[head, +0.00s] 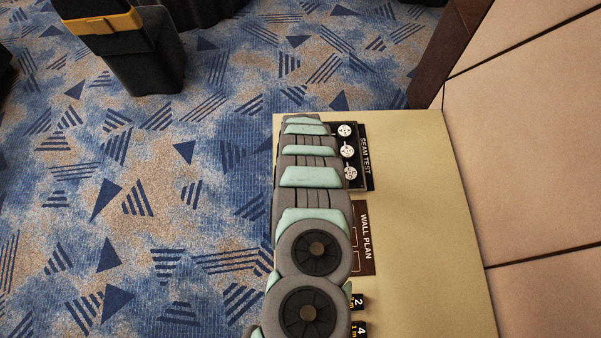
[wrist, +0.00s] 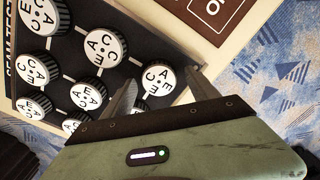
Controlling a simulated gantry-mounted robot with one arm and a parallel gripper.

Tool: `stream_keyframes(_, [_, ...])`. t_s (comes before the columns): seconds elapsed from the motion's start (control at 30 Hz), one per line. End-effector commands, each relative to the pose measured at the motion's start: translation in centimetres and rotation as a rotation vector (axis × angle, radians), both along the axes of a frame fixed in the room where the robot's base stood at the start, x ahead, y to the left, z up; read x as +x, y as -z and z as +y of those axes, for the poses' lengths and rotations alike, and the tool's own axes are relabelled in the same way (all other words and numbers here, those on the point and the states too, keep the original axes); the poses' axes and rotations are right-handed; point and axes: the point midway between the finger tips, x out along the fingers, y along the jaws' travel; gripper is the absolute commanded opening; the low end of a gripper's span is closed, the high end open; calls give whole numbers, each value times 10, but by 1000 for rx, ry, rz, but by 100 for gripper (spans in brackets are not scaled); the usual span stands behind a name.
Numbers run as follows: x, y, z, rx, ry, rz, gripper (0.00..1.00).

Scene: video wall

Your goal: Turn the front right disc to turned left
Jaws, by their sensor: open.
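The front right disc (wrist: 158,79) is a white-faced knob with a black ribbed side, at the corner of the black seam test board (wrist: 125,22) away from its label. Its face bears letters and small dots. My gripper (wrist: 162,82) is open in the wrist view, with one finger on each side of this disc. I cannot tell whether either finger touches it. In the head view my arm hides the gripper and this disc. The board (head: 357,183) shows there only at its right edge.
Several similar discs (wrist: 105,47) stand close by on the board, joined by white lines. Three discs (head: 347,151) show in the head view beside the label. A brown wall plan plate (head: 365,255) lies beside the board. The beige tabletop (head: 425,220) is clear to the right.

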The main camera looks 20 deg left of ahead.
Motion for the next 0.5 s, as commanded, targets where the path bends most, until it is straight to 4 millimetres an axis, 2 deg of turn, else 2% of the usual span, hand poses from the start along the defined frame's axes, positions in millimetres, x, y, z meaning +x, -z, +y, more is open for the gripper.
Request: stream_keyframes(0.5, [3,-72,-1,-2,0,-5,69])
